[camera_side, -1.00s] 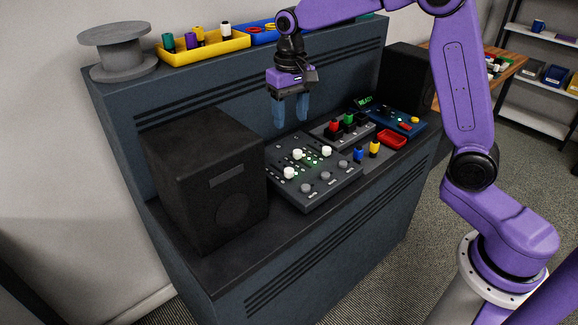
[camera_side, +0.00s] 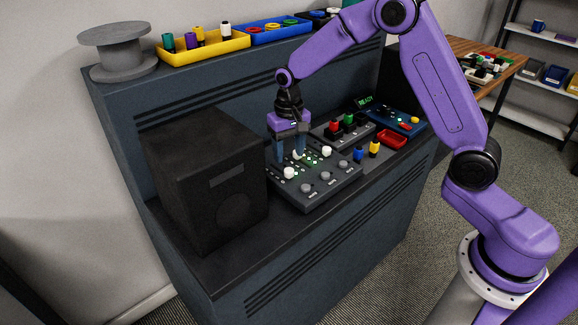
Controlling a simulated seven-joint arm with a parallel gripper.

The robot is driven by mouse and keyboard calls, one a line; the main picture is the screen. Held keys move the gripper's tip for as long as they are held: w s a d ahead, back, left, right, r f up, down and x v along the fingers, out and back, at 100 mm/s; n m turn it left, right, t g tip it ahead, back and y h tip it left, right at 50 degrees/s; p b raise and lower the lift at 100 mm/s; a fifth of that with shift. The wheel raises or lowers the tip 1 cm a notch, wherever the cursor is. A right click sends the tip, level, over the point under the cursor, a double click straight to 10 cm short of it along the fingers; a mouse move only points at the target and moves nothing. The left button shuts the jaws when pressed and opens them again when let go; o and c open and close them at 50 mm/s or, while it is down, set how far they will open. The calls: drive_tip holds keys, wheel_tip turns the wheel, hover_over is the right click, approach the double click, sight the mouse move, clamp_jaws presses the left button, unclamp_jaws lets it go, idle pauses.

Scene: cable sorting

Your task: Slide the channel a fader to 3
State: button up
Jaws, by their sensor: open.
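The grey fader panel (camera_side: 338,181) lies on the dark console ledge. It has three white fader caps: a near-left cap (camera_side: 289,173), a middle cap (camera_side: 299,155) and a right cap (camera_side: 327,151). The channel letters are too small to read, so I cannot tell which cap is channel a. My gripper (camera_side: 289,157) points down over the panel's back left part, its blue fingers spread apart. The right finger partly hides the middle cap; I cannot tell whether they touch. The near-left cap is in front of the fingers and clear of them.
A black speaker (camera_side: 207,180) stands close to the panel's left. To the right are a block with red and green connectors (camera_side: 342,128), blue and yellow plugs (camera_side: 366,151), a red tray (camera_side: 391,140) and a blue device (camera_side: 398,121). A yellow bin (camera_side: 206,50) sits on the upper shelf.

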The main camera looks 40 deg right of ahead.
sight(289, 170)
drive_tip(key=shift+f, duration=2.8)
clamp_jaws()
